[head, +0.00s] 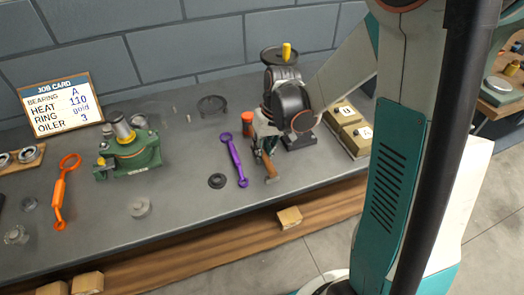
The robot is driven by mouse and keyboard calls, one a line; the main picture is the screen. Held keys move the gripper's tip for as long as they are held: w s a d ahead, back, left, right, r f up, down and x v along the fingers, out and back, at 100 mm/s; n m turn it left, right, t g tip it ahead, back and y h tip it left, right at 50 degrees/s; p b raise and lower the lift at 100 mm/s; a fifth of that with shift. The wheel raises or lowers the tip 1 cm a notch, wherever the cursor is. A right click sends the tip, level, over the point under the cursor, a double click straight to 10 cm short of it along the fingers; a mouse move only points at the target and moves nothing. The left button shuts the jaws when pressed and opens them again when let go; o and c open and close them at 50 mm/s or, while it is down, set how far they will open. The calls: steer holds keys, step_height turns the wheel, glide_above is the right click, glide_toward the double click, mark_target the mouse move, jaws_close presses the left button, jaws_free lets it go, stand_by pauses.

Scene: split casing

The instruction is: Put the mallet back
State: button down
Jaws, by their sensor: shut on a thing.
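A brown wooden handle (270,167), which looks like the mallet's, slants down from my gripper (262,146) just right of the purple wrench. My gripper is shut on it, low at the bench's front right. The mallet's head is hidden or cannot be made out behind the fingers and wrist. Whether the handle touches the bench is unclear.
A purple wrench (233,160) and black ring (217,181) lie close to the left. An orange-red cylinder (248,124) stands behind. A green casing (129,155), orange wrench (62,191) and job card (58,103) are further left. Two tan boxes (349,125) sit right.

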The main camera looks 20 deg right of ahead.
steer(key=shift+f, duration=0.35)
steer(key=c, duration=1.4)
jaws_free()
steer(key=shift+r+p, duration=2.3)
steer(key=shift+r, duration=1.3)
steer(key=r, duration=0.4)
steer(key=d+r, duration=0.1)
steer(key=r, duration=0.2)
steer(key=d+r, duration=0.1)
steer(key=r, duration=0.3)
steer(key=shift+s+d+r, duration=0.15)
steer(key=shift+r, duration=0.2)
